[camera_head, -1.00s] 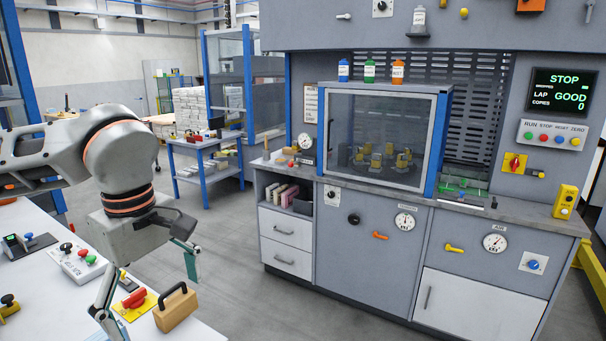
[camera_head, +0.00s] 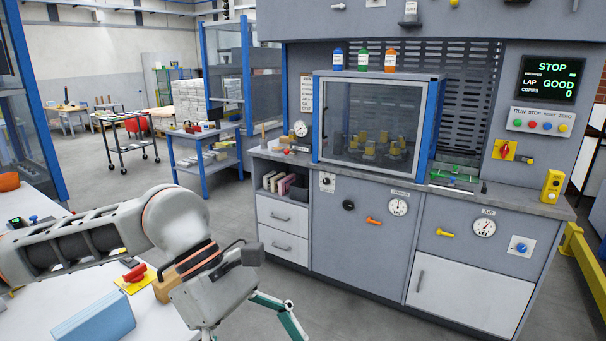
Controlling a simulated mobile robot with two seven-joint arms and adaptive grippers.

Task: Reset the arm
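My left arm comes in from the left over the white table. My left gripper (camera_head: 248,322) hangs at the lower middle, beyond the table's right edge and above the grey floor. One teal-tipped finger points down to the right; the other is mostly cut off by the bottom of the picture. The fingers are spread apart and I see nothing between them. My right gripper is not in view.
A blue block (camera_head: 95,318), a wooden block with a handle (camera_head: 165,287) and a red-and-yellow switch (camera_head: 134,275) are on the white table (camera_head: 40,322), close to my arm. The grey machine cabinet (camera_head: 360,230) stands beyond. Floor between is clear.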

